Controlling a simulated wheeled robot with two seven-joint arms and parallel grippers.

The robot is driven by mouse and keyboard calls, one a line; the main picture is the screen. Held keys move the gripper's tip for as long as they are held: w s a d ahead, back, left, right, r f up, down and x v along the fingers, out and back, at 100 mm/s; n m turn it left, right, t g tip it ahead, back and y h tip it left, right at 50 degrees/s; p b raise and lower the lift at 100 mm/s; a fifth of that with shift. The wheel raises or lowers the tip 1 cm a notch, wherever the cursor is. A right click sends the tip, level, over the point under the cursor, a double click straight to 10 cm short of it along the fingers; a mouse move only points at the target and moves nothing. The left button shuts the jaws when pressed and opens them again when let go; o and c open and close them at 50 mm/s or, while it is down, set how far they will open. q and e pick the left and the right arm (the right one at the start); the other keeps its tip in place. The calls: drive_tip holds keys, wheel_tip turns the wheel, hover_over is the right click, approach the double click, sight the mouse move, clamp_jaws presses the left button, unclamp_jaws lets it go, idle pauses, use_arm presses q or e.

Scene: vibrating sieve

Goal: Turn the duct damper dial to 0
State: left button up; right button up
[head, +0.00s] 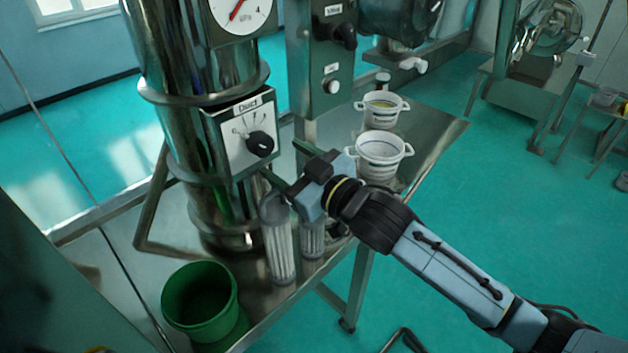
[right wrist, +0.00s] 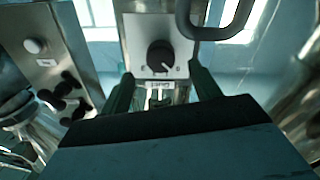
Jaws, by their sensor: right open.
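The duct damper dial (head: 260,143) is a black round knob on a pale panel (head: 235,150) labelled "Duct", fixed to the shiny steel column. In the right wrist view the dial (right wrist: 160,55) appears upside down, with a pale line on the knob pointing to the lower right. The scale figures are too small to read. My right gripper (head: 285,163) is open and empty, a short way in front of the panel, just right of and below the knob. Its fingers (right wrist: 163,88) frame the knob from either side in the wrist view, apart from it. My left gripper is out of view.
A steel table (head: 430,125) holds white pots (head: 380,160), clear ribbed cylinders (head: 280,250) below my gripper and a green bucket (head: 200,300). A control box (head: 325,60) with knobs stands right of the column. A bent handle (right wrist: 215,25) shows near the panel.

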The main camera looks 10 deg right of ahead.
drive_tip(key=b+v, duration=0.1)
drive_tip(key=v, duration=0.5)
drive_tip(key=shift+s+d, duration=0.25)
